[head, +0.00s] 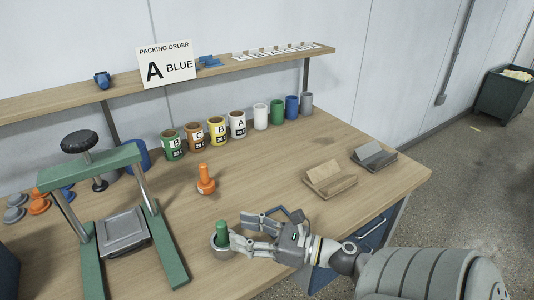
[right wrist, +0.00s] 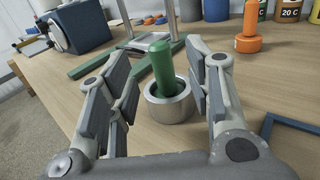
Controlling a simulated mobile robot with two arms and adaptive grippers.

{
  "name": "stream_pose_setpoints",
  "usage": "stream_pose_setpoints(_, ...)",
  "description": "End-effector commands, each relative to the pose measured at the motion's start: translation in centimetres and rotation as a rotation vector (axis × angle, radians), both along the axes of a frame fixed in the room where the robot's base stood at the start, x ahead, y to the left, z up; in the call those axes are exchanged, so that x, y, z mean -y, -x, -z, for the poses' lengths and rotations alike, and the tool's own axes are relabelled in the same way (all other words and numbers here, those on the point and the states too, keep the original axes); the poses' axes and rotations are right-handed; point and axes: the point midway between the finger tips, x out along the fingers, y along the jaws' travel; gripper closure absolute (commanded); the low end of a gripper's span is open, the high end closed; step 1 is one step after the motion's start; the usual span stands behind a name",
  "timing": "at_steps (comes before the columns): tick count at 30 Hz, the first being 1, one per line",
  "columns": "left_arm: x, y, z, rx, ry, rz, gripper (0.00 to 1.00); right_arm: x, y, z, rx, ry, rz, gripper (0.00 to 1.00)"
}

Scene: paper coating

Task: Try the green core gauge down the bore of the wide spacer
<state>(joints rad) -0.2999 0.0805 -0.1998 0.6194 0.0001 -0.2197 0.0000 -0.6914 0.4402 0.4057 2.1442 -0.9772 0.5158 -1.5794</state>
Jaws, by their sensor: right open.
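The green core gauge (head: 222,232) stands with its lower end inside the bore of the wide spacer (head: 218,249), a grey metal ring on the table near the front. In the right wrist view the gauge (right wrist: 163,66) rises out of the spacer (right wrist: 170,106) and leans slightly left in the picture; its lower end is hidden by the rim. My right gripper (head: 240,229) is open, with its fingers to either side of the gauge. In the right wrist view a gap shows between the gauge and each finger. My left gripper is not in view.
An orange gauge-like piece (head: 205,181) stands behind the spacer. A green-framed press (head: 122,232) is at left. Several labelled cans (head: 195,137) and coloured cylinders (head: 277,111) line the back. Wooden (head: 331,180) and grey (head: 374,156) holders sit at right. Table is clear between.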

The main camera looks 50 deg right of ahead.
Motion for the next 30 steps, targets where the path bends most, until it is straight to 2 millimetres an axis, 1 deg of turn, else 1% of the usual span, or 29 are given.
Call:
stream_pose_setpoints(1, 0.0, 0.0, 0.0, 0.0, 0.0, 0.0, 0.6, 0.5, 1.0, 0.1, -0.004, -0.003, 0.004, 0.54)
stream_pose_setpoints(3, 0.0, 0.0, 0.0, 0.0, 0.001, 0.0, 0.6, 1.1, 2.2, 0.1, -0.002, -0.002, 0.003, 0.54)
stream_pose_setpoints(6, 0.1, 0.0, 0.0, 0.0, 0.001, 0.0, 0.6, 1.7, 3.5, 0.1, -0.001, -0.003, 0.002, 0.54)
stream_pose_setpoints(10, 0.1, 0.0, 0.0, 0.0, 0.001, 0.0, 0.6, 2.3, 4.7, 0.0, 0.0, -0.001, 0.001, 0.54)
stream_pose_setpoints(15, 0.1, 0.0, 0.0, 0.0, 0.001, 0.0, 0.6, 2.5, 5.2, 0.0, 0.002, -0.001, -0.001, 0.54)
stream_pose_setpoints(30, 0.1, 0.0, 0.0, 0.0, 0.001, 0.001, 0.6, 2.5, 5.1, 0.0, 0.001, 0.0, -0.001, 0.54)
